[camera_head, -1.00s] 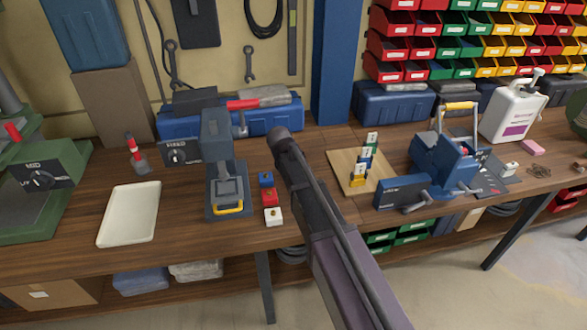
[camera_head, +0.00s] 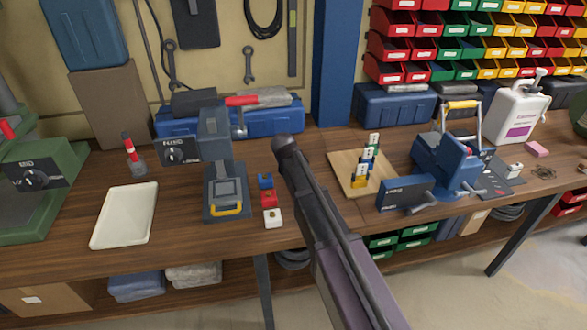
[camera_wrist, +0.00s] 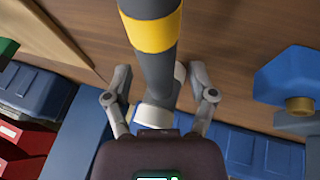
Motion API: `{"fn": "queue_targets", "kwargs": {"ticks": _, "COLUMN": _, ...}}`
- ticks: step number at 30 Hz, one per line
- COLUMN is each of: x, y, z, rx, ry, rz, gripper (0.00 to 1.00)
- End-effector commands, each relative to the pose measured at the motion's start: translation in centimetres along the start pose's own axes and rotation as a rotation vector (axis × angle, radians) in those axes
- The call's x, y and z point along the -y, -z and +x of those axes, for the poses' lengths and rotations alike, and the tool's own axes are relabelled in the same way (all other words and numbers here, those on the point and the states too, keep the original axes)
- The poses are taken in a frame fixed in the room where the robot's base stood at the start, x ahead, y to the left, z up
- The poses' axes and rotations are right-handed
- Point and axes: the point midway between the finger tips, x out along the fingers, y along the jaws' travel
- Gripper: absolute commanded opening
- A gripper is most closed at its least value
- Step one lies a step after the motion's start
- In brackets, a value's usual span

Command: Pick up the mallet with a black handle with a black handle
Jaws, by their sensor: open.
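In the wrist view a dark grey-black shaft with a yellow band (camera_wrist: 154,60) runs from the top edge down between my fingers. It looks like the mallet's handle. A pale round part shows at its lower end, and I cannot tell whether this is the mallet's head. My gripper (camera_wrist: 160,92) is open, with one finger on each side of the shaft. Contact with the fingers cannot be made out. In the head view my arm hides the gripper and the shaft.
Left of my arm are a blue machine (camera_head: 214,150) and small socket boxes (camera_head: 268,199). A wooden board (camera_head: 345,182) and a blue device (camera_head: 440,160) stand to the right. A cream tray (camera_head: 96,236) is left.

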Motion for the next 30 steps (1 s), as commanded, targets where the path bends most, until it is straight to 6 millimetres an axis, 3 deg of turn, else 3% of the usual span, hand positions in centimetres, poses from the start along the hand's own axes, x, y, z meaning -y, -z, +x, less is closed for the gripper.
{"fn": "queue_targets", "kwargs": {"ticks": 5, "x": 0.01, "y": 0.0, "z": 0.0, "rx": 0.0, "ry": 0.0, "rz": 0.0, "gripper": 0.73}}
{"fn": "queue_targets", "kwargs": {"ticks": 12, "x": 0.03, "y": -0.01, "z": 0.0, "rx": 0.0, "ry": 0.0, "rz": 0.0, "gripper": 0.01}}
{"fn": "queue_targets", "kwargs": {"ticks": 30, "x": -0.12, "y": 0.22, "z": -0.45, "rx": -0.001, "ry": 0.0, "rz": 0.0, "gripper": 0.0}}
